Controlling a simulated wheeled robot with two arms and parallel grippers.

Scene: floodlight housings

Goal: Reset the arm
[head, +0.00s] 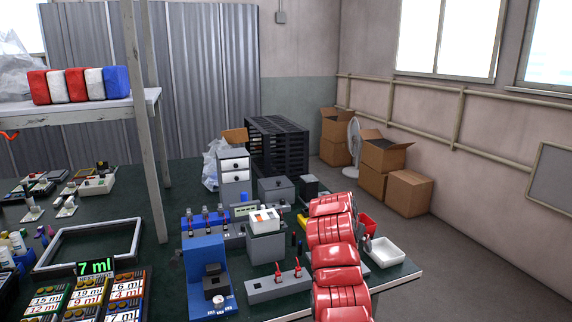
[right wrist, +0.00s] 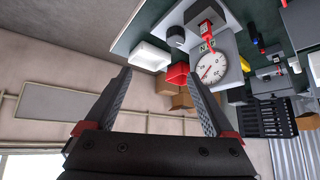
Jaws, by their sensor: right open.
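My right arm (head: 338,255), with glossy red segments, rises from the bottom edge in the head view, right of the middle, over the right part of the workbench. Its gripper cannot be made out there. In the right wrist view my right gripper (right wrist: 160,78) is open, with its two dark ribbed fingers wide apart and nothing between them. The wrist picture is tilted, with the bench at the upper right. A white tray (right wrist: 150,55) and a red bin (right wrist: 177,76) show beyond the fingers. My left gripper is not in view.
The green workbench (head: 395,274) holds a blue fixture (head: 205,262), grey boxes, a white tray (head: 384,252) and a black slatted crate (head: 278,150). A round dial gauge (right wrist: 210,67) shows in the wrist view. Cardboard boxes (head: 408,193) stand on the floor. Floor at the right is clear.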

